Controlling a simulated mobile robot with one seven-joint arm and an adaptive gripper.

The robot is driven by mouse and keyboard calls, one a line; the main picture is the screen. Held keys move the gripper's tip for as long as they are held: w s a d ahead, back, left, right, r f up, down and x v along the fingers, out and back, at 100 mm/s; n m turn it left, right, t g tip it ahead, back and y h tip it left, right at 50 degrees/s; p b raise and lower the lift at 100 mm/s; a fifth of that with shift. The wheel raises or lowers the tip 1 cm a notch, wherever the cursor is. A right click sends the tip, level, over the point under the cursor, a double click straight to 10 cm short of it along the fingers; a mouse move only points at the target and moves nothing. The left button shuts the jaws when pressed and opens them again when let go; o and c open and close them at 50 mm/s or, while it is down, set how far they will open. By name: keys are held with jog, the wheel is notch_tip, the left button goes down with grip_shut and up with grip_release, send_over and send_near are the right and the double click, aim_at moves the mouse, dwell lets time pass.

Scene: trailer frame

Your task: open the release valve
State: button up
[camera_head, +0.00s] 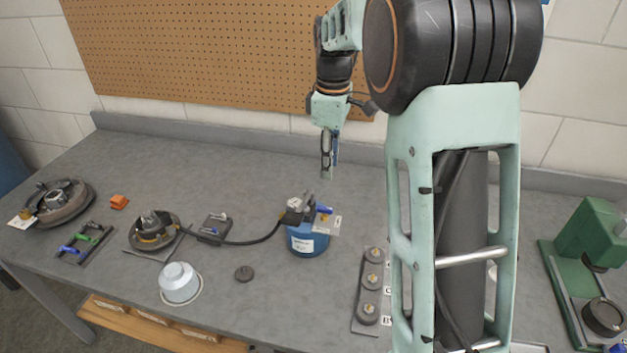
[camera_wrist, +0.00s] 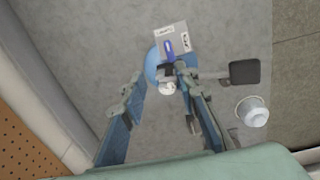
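A blue tank (camera_head: 307,240) with a white label stands on the bench. On its top are a gauge (camera_head: 294,204), metal fittings, a tag plate (camera_head: 328,224) and a small blue lever (camera_head: 325,209), which looks like the release valve's handle. In the wrist view the blue lever (camera_wrist: 169,49) lies beside the tag plate (camera_wrist: 182,36), above the tank (camera_wrist: 152,65). My gripper (camera_head: 327,172) points down above and slightly behind the tank, apart from it. In the wrist view my gripper (camera_wrist: 162,84) has its fingers spread with nothing held between them.
A black hose (camera_head: 250,241) runs left from the tank to a dark plate fixture (camera_head: 214,228). A knob panel (camera_head: 370,290) is at front right. The pegboard wall (camera_head: 220,50) rises behind.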

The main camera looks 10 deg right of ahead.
aim_at(325, 207)
jog(key=shift+n+g, duration=0.3)
jog(key=f, duration=0.7)
jog(key=s+f, duration=0.1)
jog(key=f, duration=0.3)
jog(key=shift+a+f+p, duration=0.35)
jog(key=shift+a, duration=0.05)
grip_shut()
